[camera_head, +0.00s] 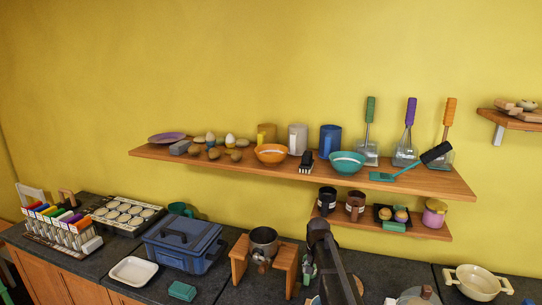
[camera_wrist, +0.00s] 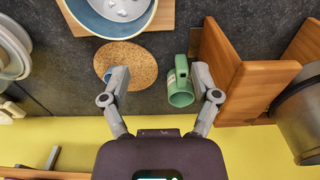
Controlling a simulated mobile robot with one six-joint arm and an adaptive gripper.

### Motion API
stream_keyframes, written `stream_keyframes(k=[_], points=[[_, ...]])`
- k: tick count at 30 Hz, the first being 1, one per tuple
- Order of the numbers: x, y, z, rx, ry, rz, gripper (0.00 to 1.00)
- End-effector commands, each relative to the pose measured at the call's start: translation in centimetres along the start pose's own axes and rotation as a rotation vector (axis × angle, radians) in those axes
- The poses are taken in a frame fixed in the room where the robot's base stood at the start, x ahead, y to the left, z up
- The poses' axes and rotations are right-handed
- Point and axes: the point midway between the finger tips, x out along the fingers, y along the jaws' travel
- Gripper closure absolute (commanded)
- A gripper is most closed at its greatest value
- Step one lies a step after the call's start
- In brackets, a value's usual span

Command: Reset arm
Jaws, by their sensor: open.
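My gripper (camera_wrist: 158,78) is open in the wrist view, its two grey fingers spread apart over the dark counter with nothing held between them. A green mug (camera_wrist: 180,86) lies in view just inside the right finger; I cannot tell whether they touch. A round cork mat (camera_wrist: 140,62) is near the left finger, which covers part of it. In the head view my dark arm rises at the bottom centre in front of the counter, and its gripper cannot be made out there.
Wooden boards (camera_wrist: 215,55) stand right of the mug, with a metal pot (camera_wrist: 300,120) beyond. A blue bowl (camera_wrist: 95,18) is near the mat. The long shelf (camera_head: 440,183) carries bowls, mugs and spatulas. A blue toolbox (camera_head: 180,245) and white tray (camera_head: 133,271) sit on the counter (camera_head: 228,290).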

Motion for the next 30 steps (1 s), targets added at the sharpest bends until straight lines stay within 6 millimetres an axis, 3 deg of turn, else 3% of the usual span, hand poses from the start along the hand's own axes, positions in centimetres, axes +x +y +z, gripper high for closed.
stream_keyframes(k=[5, 18, 25, 30], points=[[0.0, 0.0, 0.0, 0.0, 0.0, 0.0, 0.21], [2.1, 1.8, 4.2, -0.057, -0.004, 0.0, 0.21], [4.0, 3.5, 8.4, -0.115, -0.007, 0.0, 0.21], [6.5, 5.6, 13.5, -0.185, -0.012, 0.0, 0.21]])
